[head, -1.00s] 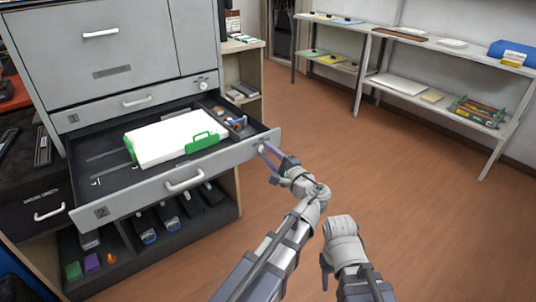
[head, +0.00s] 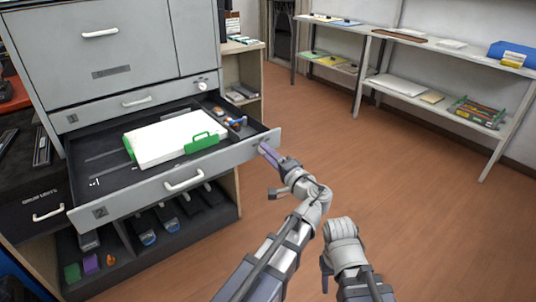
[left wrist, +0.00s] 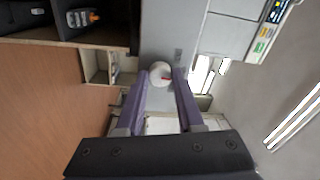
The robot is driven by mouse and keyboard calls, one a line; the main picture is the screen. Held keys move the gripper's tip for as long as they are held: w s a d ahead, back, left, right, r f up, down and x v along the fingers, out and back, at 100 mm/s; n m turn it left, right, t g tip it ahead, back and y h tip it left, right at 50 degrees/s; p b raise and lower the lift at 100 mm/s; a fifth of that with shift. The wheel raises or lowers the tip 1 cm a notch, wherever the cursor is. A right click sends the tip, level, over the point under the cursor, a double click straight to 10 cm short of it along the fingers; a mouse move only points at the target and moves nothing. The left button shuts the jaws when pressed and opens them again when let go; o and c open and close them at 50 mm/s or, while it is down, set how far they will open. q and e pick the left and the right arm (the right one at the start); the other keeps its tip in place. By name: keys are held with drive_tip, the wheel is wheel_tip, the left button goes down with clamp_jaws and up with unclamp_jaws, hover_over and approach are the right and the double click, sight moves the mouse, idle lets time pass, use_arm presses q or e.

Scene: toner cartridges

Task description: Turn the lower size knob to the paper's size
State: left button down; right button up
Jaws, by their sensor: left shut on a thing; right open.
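The lower size knob (left wrist: 160,73) is a round white dial with a red mark, on the front of the open lower drawer (head: 225,158). My left gripper (head: 263,148) is at the right end of that drawer front, with its purple fingers on either side of the knob, shut on it; the fingers hide most of the knob in the head view. The left wrist view shows the fingers (left wrist: 160,85) around the dial. A white paper stack (head: 165,138) lies in the drawer between green guides (head: 201,143). My right gripper (head: 325,268) is open and empty, low over the floor.
An upper white knob (head: 203,86) is on the closed drawer above. Small parts (head: 234,122) lie in the open drawer's right side. Cartridges stand in the shelf (head: 145,238) below. Shelves (head: 430,60) stand at the back right; the floor between is clear.

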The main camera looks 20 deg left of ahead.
idle(0.4)
use_arm(q)
drive_tip(key=c, duration=0.5)
unclamp_jaws()
drive_tip(key=shift+c, duration=0.2)
